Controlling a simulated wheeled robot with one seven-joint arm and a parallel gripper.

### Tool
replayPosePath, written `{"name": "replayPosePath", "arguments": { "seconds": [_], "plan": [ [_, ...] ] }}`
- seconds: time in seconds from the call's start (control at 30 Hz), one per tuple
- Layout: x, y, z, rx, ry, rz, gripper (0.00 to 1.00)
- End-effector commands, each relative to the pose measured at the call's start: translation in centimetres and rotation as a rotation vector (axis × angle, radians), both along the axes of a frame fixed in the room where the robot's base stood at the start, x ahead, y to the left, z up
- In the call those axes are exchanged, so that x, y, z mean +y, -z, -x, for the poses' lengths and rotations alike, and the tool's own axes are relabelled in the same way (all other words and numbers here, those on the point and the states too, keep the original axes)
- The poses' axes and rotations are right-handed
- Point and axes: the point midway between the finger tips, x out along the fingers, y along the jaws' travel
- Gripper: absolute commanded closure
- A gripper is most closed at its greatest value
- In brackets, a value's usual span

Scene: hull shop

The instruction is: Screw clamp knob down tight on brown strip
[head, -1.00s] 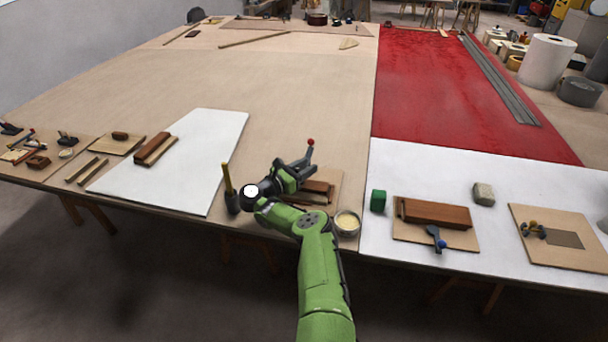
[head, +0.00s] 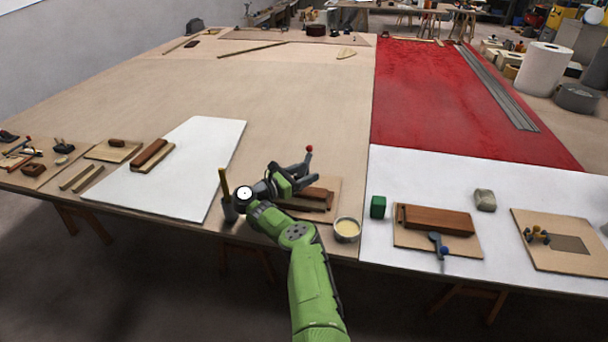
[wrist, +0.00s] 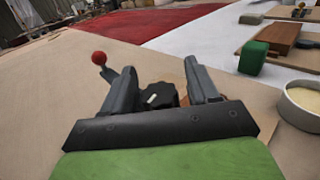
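My gripper (head: 298,180) is low over the small board at the table's front edge. In the wrist view its two grey fingers (wrist: 162,88) stand apart, with a black knob (wrist: 160,96) with a pale mark between them. I cannot tell whether they press on it. A grey lever with a red ball (wrist: 99,58) rises just left of the fingers; the red ball also shows in the head view (head: 309,148). The brown strip (head: 317,196) lies on the board (head: 334,210), partly hidden by my gripper. The knob's contact with the strip is hidden.
A tin of pale paste (head: 346,230) stands close to the right of the board, and a green block (head: 378,207) beyond it. An upright yellow-handled tool (head: 225,185) is just left of my wrist.

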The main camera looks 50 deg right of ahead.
Motion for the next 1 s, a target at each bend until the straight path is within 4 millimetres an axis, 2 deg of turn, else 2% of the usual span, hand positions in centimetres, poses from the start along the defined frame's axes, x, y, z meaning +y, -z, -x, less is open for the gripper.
{"name": "replayPosePath", "arguments": {
  "seconds": [0.27,0.37,0.5,0.8,1.0],
  "plan": [
    [0.3,0.0,-0.2,-0.001,-0.002,0.000,0.41],
    [1.8,-0.2,-0.8,-0.001,-0.006,0.001,0.41],
    [5.3,-0.5,-1.9,0.001,-0.006,0.001,0.41],
    [6.9,-0.4,-2.4,0.001,0.000,0.000,0.41],
    [7.1,0.0,-2.4,0.000,0.000,0.000,0.41]
  ]
}}
